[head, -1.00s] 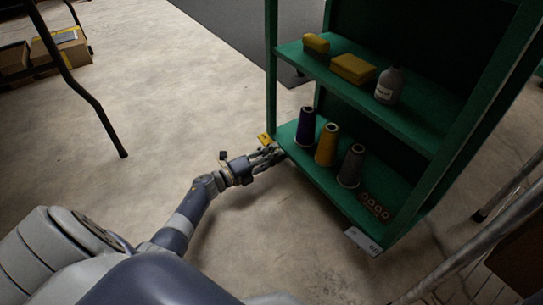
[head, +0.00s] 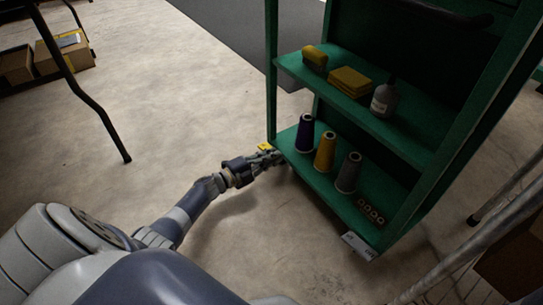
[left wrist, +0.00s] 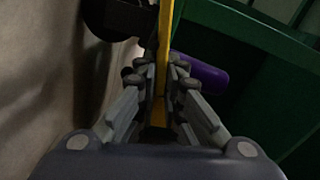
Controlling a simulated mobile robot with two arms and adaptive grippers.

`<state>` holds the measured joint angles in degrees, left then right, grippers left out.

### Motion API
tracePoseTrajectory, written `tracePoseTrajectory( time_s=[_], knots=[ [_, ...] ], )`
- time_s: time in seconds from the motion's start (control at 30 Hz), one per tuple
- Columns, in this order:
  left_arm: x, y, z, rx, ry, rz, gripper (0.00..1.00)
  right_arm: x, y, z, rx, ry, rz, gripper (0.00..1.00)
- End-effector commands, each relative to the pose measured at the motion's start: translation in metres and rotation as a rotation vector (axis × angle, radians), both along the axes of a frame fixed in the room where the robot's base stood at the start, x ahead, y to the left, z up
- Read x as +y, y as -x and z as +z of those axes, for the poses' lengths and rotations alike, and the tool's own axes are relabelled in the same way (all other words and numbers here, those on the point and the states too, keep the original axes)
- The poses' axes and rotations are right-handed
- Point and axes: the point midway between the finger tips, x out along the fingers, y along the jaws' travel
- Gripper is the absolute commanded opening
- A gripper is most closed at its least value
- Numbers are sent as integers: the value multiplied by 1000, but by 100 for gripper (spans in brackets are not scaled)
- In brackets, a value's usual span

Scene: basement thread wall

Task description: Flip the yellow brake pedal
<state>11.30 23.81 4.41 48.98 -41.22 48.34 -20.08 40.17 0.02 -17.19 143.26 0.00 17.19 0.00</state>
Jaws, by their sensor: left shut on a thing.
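The yellow brake pedal (head: 264,147) sits low at the near left corner of the green shelf cart. In the left wrist view it is a thin yellow strip (left wrist: 165,38) running down between the fingers. My left gripper (head: 270,158) is at this corner, just above the floor. In the left wrist view its two fingers (left wrist: 160,78) are shut on the pedal, one on each side. The fingers hide the pedal's lower part. My right gripper is not in view.
The green cart (head: 338,198) carries purple (head: 305,135), yellow (head: 325,153) and grey (head: 348,173) thread cones on its lower shelf. A bottle (head: 385,99) and yellow items stand above. A dark round part (left wrist: 115,18) is beside the pedal. Floor (head: 180,120) left of the cart is clear.

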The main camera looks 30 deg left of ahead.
Motion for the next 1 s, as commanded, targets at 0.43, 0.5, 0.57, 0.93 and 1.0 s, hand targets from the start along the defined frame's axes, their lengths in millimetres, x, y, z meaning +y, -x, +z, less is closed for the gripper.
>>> tracePoseTrajectory(
  time_s=[0.43,0.5,0.57,0.93,1.0],
  knots=[
    [0,0,0,0,1,1,28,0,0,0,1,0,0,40],
    [0,0,0,0,1,1,28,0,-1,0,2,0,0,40],
    [0,0,0,-1,0,1,28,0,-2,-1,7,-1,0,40],
    [19,46,-2,3,-1,0,28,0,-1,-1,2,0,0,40],
    [25,60,-2,3,-1,1,28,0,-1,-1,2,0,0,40]
  ],
)
